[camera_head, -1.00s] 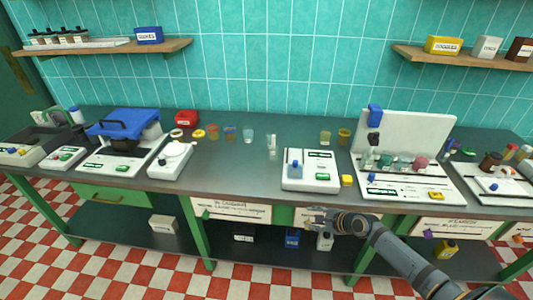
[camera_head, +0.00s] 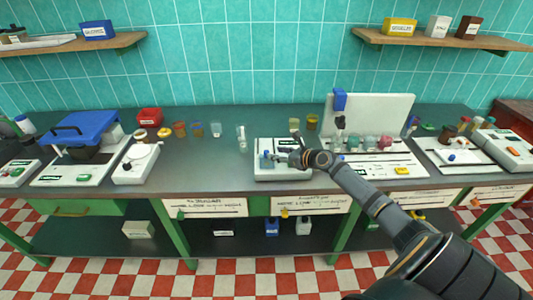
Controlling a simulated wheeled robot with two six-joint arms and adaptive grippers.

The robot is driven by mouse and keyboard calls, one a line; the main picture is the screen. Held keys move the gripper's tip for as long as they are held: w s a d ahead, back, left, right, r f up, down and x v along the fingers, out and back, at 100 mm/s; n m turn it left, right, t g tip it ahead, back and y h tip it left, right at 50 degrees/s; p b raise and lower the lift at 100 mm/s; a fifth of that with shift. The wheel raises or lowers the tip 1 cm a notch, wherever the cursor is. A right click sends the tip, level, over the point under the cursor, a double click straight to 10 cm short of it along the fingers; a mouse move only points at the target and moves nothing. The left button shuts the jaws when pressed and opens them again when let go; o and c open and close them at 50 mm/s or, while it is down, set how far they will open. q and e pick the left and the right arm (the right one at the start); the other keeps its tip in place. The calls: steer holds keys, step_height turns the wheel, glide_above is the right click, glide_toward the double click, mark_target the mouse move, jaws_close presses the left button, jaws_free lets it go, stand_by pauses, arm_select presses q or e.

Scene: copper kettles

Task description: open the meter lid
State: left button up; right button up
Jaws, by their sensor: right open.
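The gripper and wrist hide part of the device's top and right side. No lid can be clearly made out there. Another white device with a round top (camera_head: 139,158) stands further left. My left gripper is out of view.
A white back panel (camera_head: 368,112) with several jars before it stands right of the gripper. A blue-topped apparatus (camera_head: 82,126) stands at the left. Small cups and glass (camera_head: 241,133) stand behind. The counter (camera_head: 205,168) is clear left of the middle device.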

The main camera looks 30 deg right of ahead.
mark_target(267, 152)
steer(key=x, duration=0.6)
steer(key=shift+w+a+f+b, duration=0.15)
steer(key=shift+w+f+b, duration=0.1)
steer(key=shift+b, duration=0.1)
steer(key=shift+r, duration=0.1)
jaws_close()
